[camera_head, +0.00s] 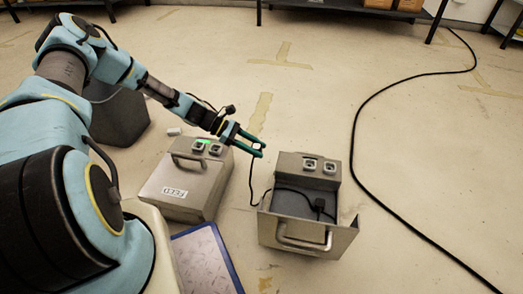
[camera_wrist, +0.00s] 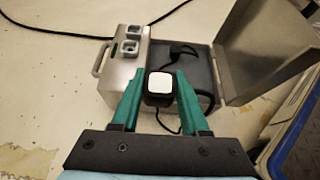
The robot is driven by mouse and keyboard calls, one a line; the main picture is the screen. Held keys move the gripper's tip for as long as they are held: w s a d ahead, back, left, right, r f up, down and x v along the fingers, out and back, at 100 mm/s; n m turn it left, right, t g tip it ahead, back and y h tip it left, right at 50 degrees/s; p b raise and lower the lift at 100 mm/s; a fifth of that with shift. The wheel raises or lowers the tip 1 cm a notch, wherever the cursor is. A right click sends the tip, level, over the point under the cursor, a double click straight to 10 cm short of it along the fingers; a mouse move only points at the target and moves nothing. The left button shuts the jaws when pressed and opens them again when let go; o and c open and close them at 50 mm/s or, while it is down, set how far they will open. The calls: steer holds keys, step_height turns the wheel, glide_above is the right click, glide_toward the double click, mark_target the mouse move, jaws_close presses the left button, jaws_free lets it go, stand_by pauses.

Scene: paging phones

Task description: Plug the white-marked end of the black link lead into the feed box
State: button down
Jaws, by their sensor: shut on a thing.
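My gripper (camera_head: 258,146) is shut on the white-marked end (camera_wrist: 160,84) of the black link lead; it also shows in the wrist view (camera_wrist: 159,93). The plug is black with a white square face and is held above the floor between the two boxes. The lead (camera_head: 251,182) hangs down from the gripper into the open box (camera_head: 335,240). Its other, dark end (camera_head: 319,204) lies inside that box. The feed box (camera_head: 170,187), marked FEED, is closed and stands to the left. Two sockets (camera_head: 207,147) and a green light are at its back.
The open box has two sockets (camera_head: 320,165) on its back ledge, also in the wrist view (camera_wrist: 130,47). A blue-edged board (camera_head: 205,262) lies in front of the feed box. A long black cable (camera_head: 353,140) curves over the floor at right. A dark grey block (camera_head: 120,118) stands behind my arm.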

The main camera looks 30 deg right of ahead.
steer(key=w+a+b, duration=0.2)
steer(key=w+a, duration=0.2)
steer(key=w, duration=0.4)
steer(key=shift+w+a, duration=0.35)
steer(key=shift+w, duration=0.05)
steer(key=w+a+b, duration=0.5)
steer(key=w, duration=0.4)
steer(key=shift+w, duration=0.15)
steer(key=shift+f+b, duration=0.2)
steer(key=shift+b, duration=0.1)
steer(key=shift+f+b, duration=2.45)
steer(key=shift+f, duration=1.75)
steer(key=shift+f, duration=0.35)
